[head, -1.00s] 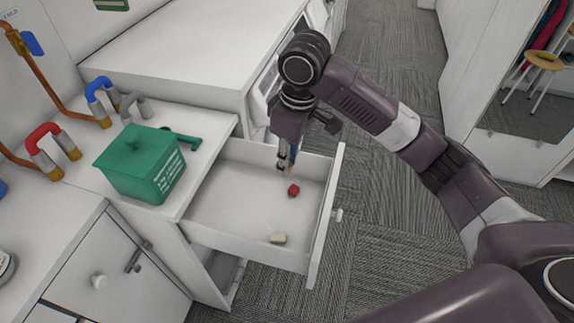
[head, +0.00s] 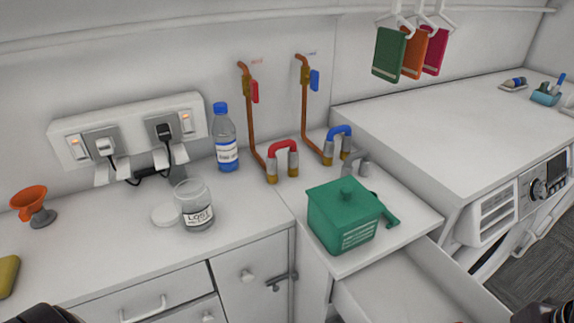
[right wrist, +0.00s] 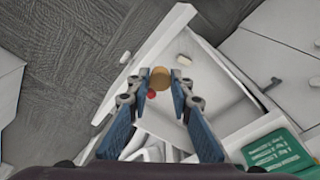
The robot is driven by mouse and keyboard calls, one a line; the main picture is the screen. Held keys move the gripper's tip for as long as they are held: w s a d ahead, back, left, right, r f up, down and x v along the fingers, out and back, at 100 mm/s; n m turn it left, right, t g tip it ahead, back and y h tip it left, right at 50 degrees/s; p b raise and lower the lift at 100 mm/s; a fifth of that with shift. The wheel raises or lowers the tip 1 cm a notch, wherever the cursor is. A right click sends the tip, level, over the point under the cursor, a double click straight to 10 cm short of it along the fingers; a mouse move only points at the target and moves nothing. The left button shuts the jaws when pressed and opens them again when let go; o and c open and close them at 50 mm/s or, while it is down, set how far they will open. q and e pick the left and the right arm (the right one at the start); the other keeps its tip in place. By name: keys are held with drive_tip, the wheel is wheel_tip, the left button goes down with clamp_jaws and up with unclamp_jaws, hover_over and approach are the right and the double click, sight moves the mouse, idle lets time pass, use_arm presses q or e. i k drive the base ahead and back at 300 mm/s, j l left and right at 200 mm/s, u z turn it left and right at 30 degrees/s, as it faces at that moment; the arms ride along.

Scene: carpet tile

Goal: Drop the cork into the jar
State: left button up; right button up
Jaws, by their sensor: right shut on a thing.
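The cork (right wrist: 160,78) is a short tan cylinder between the fingertips of my right gripper (right wrist: 160,84) in the right wrist view. The right gripper is shut on it, above the open drawer (right wrist: 215,65). The jar (head: 193,207) is clear glass with a "LOST" label. It stands upright and open on the white counter in the head view, left of the green box. A round white lid (head: 165,214) lies beside it. Dark parts of my arms show at the lower corners of the head view. My left gripper is out of view.
The green lidded box (head: 340,215) stands on the counter above the open drawer. A water bottle (head: 225,140) stands behind the jar, and an orange funnel (head: 33,203) is at left. A red object (right wrist: 151,94) and a pale block (right wrist: 184,60) lie in the drawer.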

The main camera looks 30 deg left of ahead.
sight(203, 221)
drive_tip(key=k+j+u, duration=0.15)
drive_tip(key=j+u, duration=0.15)
drive_tip(key=j, duration=0.6)
drive_tip(key=j+u, duration=0.3)
drive_tip(key=j, duration=0.6)
